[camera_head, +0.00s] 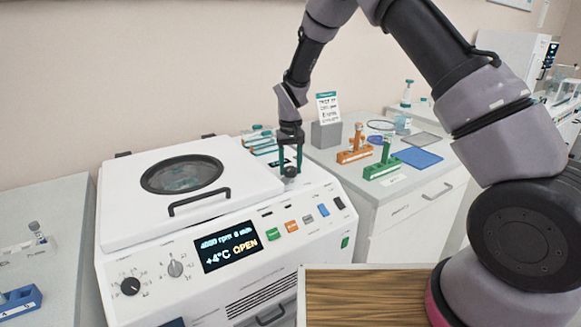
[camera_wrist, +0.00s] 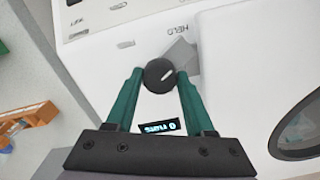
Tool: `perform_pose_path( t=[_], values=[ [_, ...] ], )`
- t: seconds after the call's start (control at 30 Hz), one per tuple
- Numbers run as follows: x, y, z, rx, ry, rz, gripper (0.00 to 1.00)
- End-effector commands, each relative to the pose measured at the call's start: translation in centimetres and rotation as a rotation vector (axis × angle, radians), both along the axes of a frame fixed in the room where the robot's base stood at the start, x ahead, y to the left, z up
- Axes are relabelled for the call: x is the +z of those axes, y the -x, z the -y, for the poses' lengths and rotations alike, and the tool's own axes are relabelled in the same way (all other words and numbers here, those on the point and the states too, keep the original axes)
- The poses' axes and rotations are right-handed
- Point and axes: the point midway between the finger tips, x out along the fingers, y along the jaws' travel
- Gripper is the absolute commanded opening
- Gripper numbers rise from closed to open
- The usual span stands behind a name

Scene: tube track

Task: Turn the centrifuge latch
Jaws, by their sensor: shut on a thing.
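The white centrifuge (camera_head: 135,235) stands in the middle of the head view with its lid (camera_head: 130,210) down; its display (camera_head: 229,246) reads OPEN. The latch (camera_head: 290,171) is a round dark knob on the top at the lid's right side. My gripper (camera_head: 290,168) points down over it, with green fingers on either side. In the wrist view the knob (camera_wrist: 159,76) with a white mark sits between the fingertips of my gripper (camera_wrist: 160,78), which is shut on it. A grey plate shows beside the knob.
A counter to the right holds an orange rack (camera_head: 354,156), a green rack (camera_head: 382,170) and a blue mat (camera_head: 418,158). A blue block (camera_head: 18,302) lies on the left counter. A wooden surface (camera_head: 365,297) is at the front.

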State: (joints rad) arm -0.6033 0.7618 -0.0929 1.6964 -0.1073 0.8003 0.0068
Motion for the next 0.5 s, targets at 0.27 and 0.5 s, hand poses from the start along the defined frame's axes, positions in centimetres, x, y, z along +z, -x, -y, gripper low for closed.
perform_pose_path(
  t=[0.27, 0.5],
  values=[
    [0.05, -0.03, -0.06, -0.249, 0.000, 0.002, 0.00],
    [0.06, -0.05, -0.06, -0.419, 0.000, 0.002, 0.00]
  ],
)
